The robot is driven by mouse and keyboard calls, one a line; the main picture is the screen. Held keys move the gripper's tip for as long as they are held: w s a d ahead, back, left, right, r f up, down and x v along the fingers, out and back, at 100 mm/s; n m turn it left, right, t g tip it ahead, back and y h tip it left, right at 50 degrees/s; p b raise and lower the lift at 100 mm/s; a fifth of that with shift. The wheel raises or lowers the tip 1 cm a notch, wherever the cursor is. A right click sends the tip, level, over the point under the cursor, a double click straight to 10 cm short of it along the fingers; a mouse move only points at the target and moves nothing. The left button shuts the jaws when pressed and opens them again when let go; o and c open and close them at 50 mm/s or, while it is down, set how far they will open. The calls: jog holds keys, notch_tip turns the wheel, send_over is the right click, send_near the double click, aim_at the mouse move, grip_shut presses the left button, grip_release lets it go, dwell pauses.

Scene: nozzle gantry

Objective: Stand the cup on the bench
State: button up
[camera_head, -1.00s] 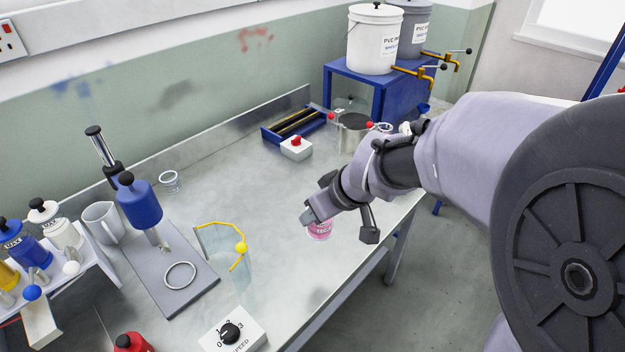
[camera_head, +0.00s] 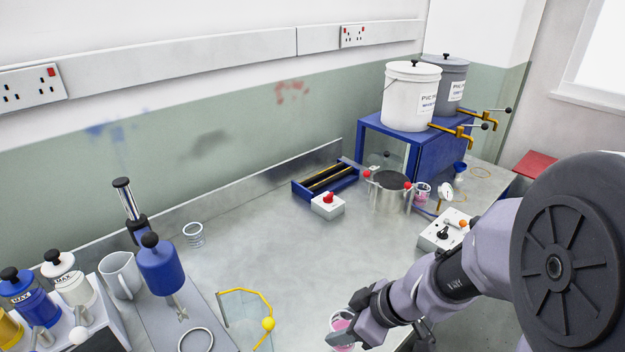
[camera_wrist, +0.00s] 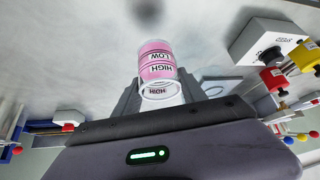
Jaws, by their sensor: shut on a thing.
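My gripper (camera_head: 348,326) is shut on a clear cup (camera_head: 341,336) with pink contents, low in the picture in the head view. In the wrist view the cup (camera_wrist: 155,62) shows a pink band and the marks LOW and HIGH, with its rim end between the jaws (camera_wrist: 160,94). The bench (camera_head: 265,245) is the grey top around it. A blurred dark spot shows on the grey surface beyond the cup in the wrist view. I cannot tell whether the cup's base touches the bench.
A yellow-edged clear guard (camera_head: 267,323) stands left of my gripper. A red-button box (camera_head: 328,205) stands mid-back. The bench middle is clear.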

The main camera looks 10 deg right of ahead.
jog(key=w+d, duration=0.1)
jog(key=w, duration=0.1)
jog(key=w+d+f, duration=0.1)
jog(key=w, duration=0.1)
jog(key=w+d, duration=0.1)
jog(key=w, duration=0.1)
jog(key=shift+d+f, duration=0.15)
jog(key=shift+d, duration=0.1)
jog(key=shift+w+f, duration=0.15)
jog(key=shift+f, duration=0.1)
jog(key=shift+f+b, duration=0.65)
jog(key=shift+f, duration=0.85)
jog(key=shift+f+b, duration=0.2)
jog(key=shift+b, duration=0.15)
jog(key=o, duration=1.4)
jog(key=shift+r, duration=0.1)
